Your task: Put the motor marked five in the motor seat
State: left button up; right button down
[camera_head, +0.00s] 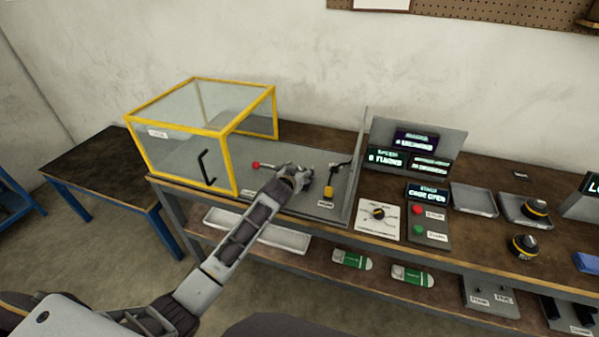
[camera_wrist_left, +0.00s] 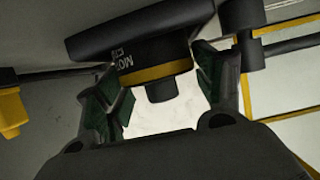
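My left gripper (camera_head: 302,178) is over the grey bench rig, between the red-knobbed lever (camera_head: 257,165) and the yellow-handled lever (camera_head: 339,166). I cannot pick out the motor seat; the gripper hides that spot in the head view. My right gripper is not in view.
A yellow-framed clear cage (camera_head: 180,135) stands left of the gripper. Two other motors stand on the right, one on a tray (camera_head: 512,207) and one on the bench (camera_head: 525,245). Another tray (camera_head: 473,199) is empty. A button panel (camera_head: 429,226) and displays (camera_head: 407,160) lie between.

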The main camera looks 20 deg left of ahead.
pick_arm(q)
jog(key=shift+o, duration=0.8)
jog(key=shift+r, duration=0.15)
jog(key=shift+s, duration=0.15)
jog(key=shift+v, duration=5.85)
